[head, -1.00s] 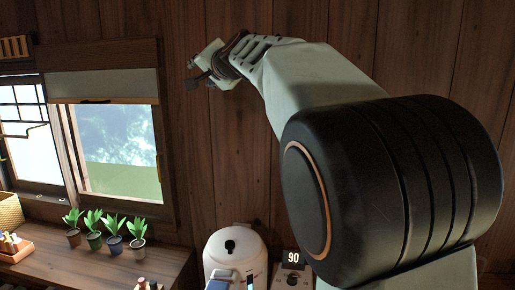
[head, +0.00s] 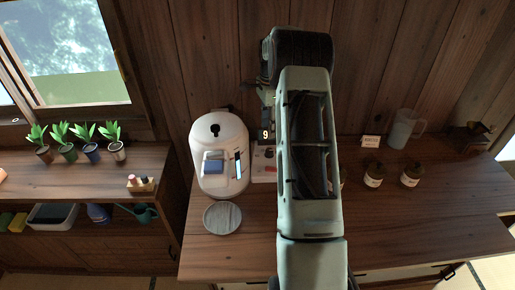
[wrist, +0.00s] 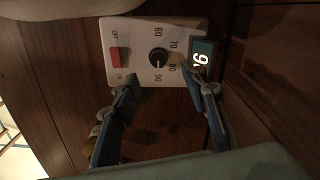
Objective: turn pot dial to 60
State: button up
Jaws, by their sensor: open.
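The pot dial is a black knob (wrist: 157,57) on a white control panel (wrist: 140,25) in the wrist view, ringed by the marks 60, 70, 80 and 90. Its pale pointer seems to face the 90. The panel also shows in the head view (head: 261,172), partly covered by my arm. A dark display (wrist: 203,47) beside it shows a 9; the rest of its number is hidden by a finger. My gripper (wrist: 159,76) is open and empty, fingers apart on either side of the panel's 90 end. The white pot (head: 208,135) stands left of the panel.
A red OFF/ON switch (wrist: 119,57) is beside the dial. A round grey coaster (head: 222,217) lies in front of the pot. Jars (head: 374,175), a clear pitcher (head: 403,128) and a small card (head: 371,141) stand right of my arm. The counter's front is mostly clear.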

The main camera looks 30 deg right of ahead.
aim_at(268, 150)
jog(key=f, duration=0.3)
jog(key=f+p, duration=0.1)
jog(key=f, duration=0.7)
jog(key=shift+s+d+p, duration=0.15)
jog(key=shift+s+p, duration=0.1)
jog(key=shift+p, duration=0.05)
grip_shut()
